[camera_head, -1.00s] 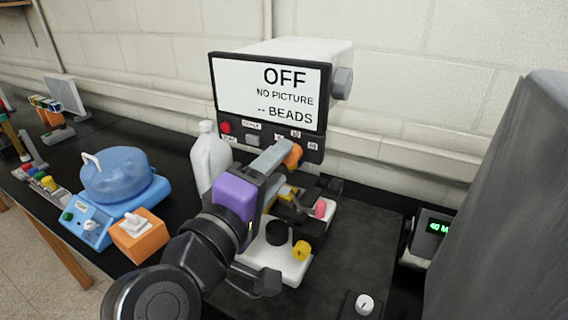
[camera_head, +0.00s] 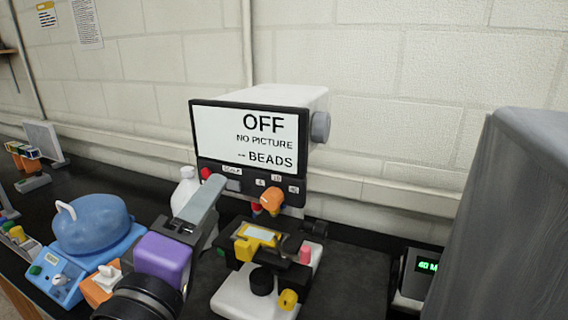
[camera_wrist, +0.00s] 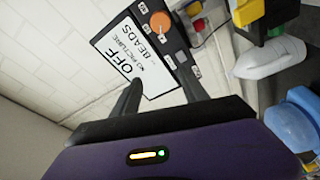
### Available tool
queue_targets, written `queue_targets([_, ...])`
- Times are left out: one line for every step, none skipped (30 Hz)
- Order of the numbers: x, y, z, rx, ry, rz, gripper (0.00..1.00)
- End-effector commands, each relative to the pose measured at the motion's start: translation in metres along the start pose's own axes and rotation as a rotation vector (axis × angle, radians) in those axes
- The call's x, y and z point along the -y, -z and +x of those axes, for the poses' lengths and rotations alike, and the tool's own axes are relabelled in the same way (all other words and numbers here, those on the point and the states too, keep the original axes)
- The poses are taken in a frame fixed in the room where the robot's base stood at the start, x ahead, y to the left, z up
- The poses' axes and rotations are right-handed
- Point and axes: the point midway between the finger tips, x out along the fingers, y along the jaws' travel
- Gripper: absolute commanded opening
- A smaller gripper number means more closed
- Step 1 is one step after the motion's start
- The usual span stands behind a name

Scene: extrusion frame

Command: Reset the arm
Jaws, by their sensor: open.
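My gripper (camera_head: 207,190) has a purple body and grey fingers. In the head view it is raised left of the microscope-like stage and points up toward the monitor's lower left. In the wrist view my gripper (camera_wrist: 163,88) shows two dark fingers spread apart with nothing between them. The monitor (camera_head: 243,137) reads OFF, NO PICTURE and BEADS, and appears tilted beyond the fingers in the wrist view (camera_wrist: 125,62). An orange knob (camera_head: 271,198) on the monitor's lower panel is apart from the fingers; it also shows in the wrist view (camera_wrist: 160,22).
The white-based stage device (camera_head: 236,300) with yellow and black parts stands right of my arm. A white bottle (camera_head: 186,188) is behind the fingers. A blue domed device (camera_head: 92,228) and orange switch box (camera_head: 100,288) are left. A grey cover (camera_head: 505,220) stands right.

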Motion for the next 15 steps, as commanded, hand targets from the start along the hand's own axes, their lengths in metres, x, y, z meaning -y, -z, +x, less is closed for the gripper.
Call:
queue_targets([0.003,0.010,-0.002,-0.064,0.005,0.039,0.52])
queue_targets([0.006,0.015,-0.003,-0.102,0.012,0.062,0.52])
queue_targets([0.012,0.019,-0.005,-0.149,0.024,0.094,0.52])
queue_targets([0.018,0.021,-0.006,-0.182,0.034,0.117,0.52])
queue_targets([0.025,0.021,-0.008,-0.215,0.047,0.141,0.52])
queue_targets([0.035,0.021,-0.011,-0.256,0.067,0.175,0.52])
queue_targets([0.042,0.019,-0.013,-0.283,0.081,0.198,0.52])
queue_targets([0.049,0.017,-0.015,-0.308,0.096,0.224,0.52])
queue_targets([0.059,0.012,-0.018,-0.337,0.118,0.257,0.52])
queue_targets([0.068,0.008,-0.021,-0.359,0.135,0.283,0.52])
queue_targets([0.076,0.003,-0.025,-0.379,0.153,0.311,0.52])
queue_targets([0.086,-0.005,-0.029,-0.401,0.177,0.348,0.52])
queue_targets([0.095,-0.012,-0.033,-0.417,0.196,0.379,0.52])
queue_targets([0.102,-0.019,-0.037,-0.432,0.214,0.410,0.52])
queue_targets([0.112,-0.031,-0.043,-0.446,0.239,0.452,0.52])
